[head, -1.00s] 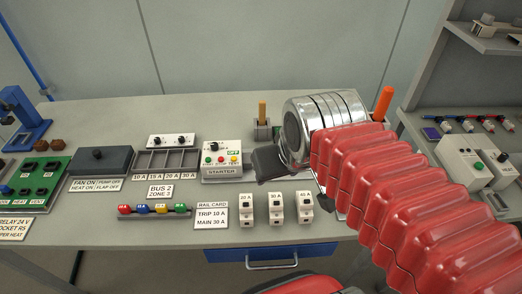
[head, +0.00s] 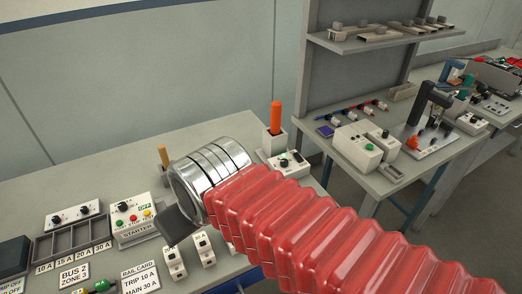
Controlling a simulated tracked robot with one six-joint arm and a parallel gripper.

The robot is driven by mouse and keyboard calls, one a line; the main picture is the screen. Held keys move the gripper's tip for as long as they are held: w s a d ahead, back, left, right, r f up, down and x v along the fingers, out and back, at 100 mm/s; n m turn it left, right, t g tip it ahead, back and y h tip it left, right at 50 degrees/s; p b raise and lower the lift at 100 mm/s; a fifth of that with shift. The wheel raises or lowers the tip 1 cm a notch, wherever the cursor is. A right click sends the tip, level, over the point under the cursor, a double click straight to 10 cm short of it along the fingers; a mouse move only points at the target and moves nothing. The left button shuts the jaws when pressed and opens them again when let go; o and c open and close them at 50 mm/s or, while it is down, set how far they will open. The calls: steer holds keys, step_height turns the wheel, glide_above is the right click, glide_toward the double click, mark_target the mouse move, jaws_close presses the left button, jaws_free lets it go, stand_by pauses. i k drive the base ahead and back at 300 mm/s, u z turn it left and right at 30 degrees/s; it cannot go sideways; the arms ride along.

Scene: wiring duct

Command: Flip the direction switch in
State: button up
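No switch here carries a readable label for direction, so I cannot tell which is the direction switch. The white starter box (head: 133,217) stands on the bench, left of my wrist, with a black knob and several coloured buttons. A small white box with a black control (head: 285,163) stands behind my arm, to its right. My gripper (head: 177,226) shows as a dark shape at the end of the chrome wrist, above the bench and just right of the starter box. Its fingers are not clear, so its opening and any contents cannot be told.
Small white breakers (head: 174,263) stand in front of my gripper. An orange handle (head: 276,117) rises from a white holder behind my arm. A compartment tray (head: 75,240) is at left. A second bench at right carries white boxes (head: 362,146) under a shelf (head: 376,38).

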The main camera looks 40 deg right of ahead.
mark_target(298, 158)
steer(key=k, duration=1.25)
steer(key=z, duration=0.75)
steer(key=i, duration=1.1)
steer(key=z, duration=0.3)
